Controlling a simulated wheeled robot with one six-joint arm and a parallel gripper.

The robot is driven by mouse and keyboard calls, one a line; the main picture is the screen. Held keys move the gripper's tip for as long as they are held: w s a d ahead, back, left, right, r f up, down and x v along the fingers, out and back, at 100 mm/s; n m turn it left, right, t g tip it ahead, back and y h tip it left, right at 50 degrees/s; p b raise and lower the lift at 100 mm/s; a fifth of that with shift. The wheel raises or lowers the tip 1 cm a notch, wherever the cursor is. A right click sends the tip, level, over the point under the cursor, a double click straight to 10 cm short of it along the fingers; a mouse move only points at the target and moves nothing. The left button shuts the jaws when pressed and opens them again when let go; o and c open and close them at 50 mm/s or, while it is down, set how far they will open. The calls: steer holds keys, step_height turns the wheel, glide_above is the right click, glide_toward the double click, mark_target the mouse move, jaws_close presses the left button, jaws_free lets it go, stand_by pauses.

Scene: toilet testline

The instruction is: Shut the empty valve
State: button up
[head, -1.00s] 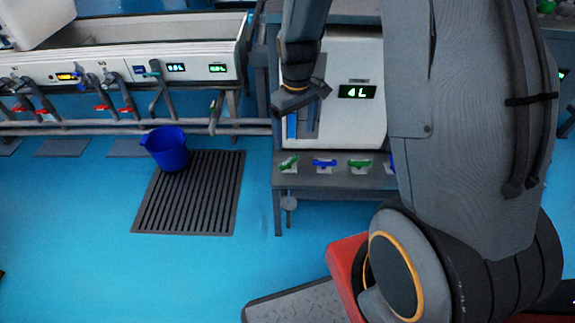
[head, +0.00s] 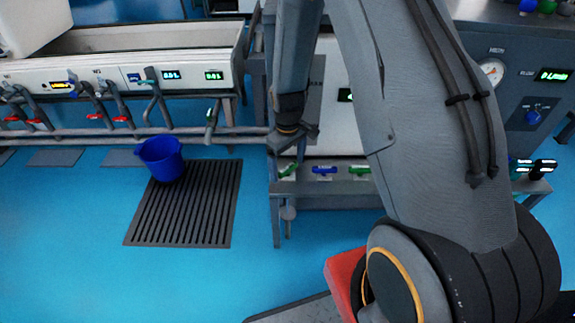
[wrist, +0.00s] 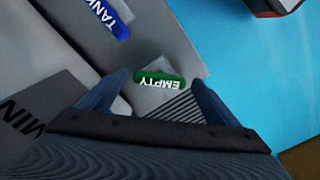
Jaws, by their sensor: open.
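The empty valve is a green handle (wrist: 158,80) lettered "EMPTY", near the middle of the wrist view on a light base plate. It appears to be the leftmost green handle (head: 287,171) of the row in the head view, sitting slanted while its neighbours lie level. My gripper (wrist: 160,86) is open, one finger on each side of the handle in the wrist view. I cannot tell whether the fingers touch it. In the head view my gripper (head: 290,141) hangs just above the handle.
A blue handle lettered "TANK" (wrist: 108,18) is beside it; in the head view a blue handle (head: 324,170) and another green handle (head: 359,170) follow to the right. A blue bucket (head: 161,157) stands on a floor grate (head: 185,215). Blue floor (head: 70,230) lies open at left.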

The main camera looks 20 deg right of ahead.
steer(key=c, duration=1.1)
steer(key=shift+o, duration=0.2)
steer(key=shift+m+p, duration=0.35)
steer(key=shift+m, duration=0.05)
steer(key=m+p, duration=0.2)
steer(key=m, duration=0.1)
steer(key=shift+r+m+p, duration=0.1)
steer(key=shift+m+p, duration=0.2)
steer(key=shift+p, duration=0.05)
steer(key=shift+m+p, duration=1.1)
steer(key=shift+m, duration=1.1)
steer(key=o, duration=1.1)
steer(key=shift+c, duration=0.2)
